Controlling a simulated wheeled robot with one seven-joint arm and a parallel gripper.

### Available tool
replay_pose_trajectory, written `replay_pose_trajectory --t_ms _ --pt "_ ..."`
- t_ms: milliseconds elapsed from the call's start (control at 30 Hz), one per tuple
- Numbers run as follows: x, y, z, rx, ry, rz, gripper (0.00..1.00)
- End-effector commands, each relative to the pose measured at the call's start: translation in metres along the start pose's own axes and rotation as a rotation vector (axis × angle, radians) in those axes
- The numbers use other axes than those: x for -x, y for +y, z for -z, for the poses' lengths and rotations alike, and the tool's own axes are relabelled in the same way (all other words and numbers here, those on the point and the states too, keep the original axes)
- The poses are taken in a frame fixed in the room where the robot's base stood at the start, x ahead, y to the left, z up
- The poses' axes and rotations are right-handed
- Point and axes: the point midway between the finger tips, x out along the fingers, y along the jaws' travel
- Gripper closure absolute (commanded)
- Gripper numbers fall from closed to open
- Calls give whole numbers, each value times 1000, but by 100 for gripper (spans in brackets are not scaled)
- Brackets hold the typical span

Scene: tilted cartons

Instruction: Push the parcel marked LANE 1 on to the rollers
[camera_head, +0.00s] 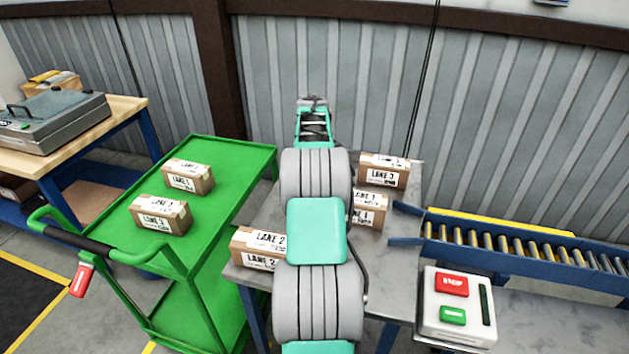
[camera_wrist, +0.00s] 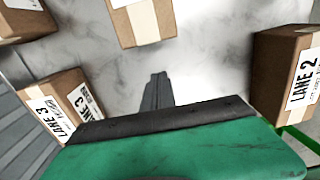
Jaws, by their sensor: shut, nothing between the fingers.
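In the head view, a LANE 1 parcel (camera_head: 370,208) lies on the grey table, partly behind my arm, short of the rollers (camera_head: 500,244). Another LANE 1 parcel (camera_head: 188,177) lies on the green cart. My gripper is hidden behind my arm in the head view. In the wrist view, my gripper (camera_wrist: 157,82) is shut and empty over the table. A brown parcel (camera_wrist: 142,22) lies beyond its fingertips, apart from them. Its label does not show there, but its place fits the LANE 1 parcel on the table.
A LANE 3 parcel (camera_head: 383,171) lies behind the table's LANE 1 parcel. A LANE 2 parcel (camera_head: 258,246) lies at the near left edge. A button box (camera_head: 457,307) stands before the rollers.

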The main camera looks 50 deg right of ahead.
Motion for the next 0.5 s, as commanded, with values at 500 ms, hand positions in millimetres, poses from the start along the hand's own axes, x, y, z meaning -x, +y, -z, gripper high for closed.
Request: replay_pose_trajectory --t_ms 500 --pt "-48 0 -37 -1 1 -2 100"
